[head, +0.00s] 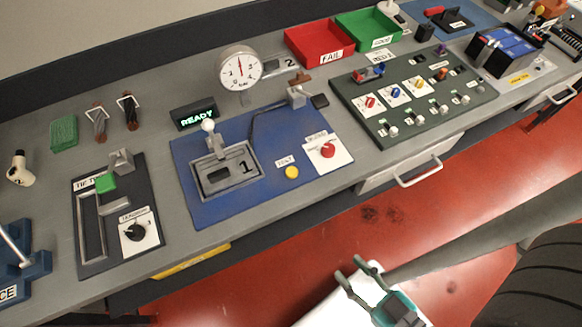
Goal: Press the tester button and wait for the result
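A blue mat (215,205) on the bench carries a grey fixture (213,190) marked 1 with a white-knobbed lever (208,126). A round yellow button (291,172) sits at the mat's front, beside a small label too small to read surely. A red knob (327,150) on a white plate is to its right. A display (196,115) behind the mat reads READY in green. A round dial gauge (239,67) stands behind, its needle pointing about upward. My gripper (349,267) is open and empty, in front of the bench over the red floor, apart from the button.
To the left is a dark panel (112,240) with a green block and black knob. To the right is a dark green board (415,100) with several switches. Red FAIL (318,42) and green (368,29) trays stand behind. A drawer handle (418,174) juts from the bench front.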

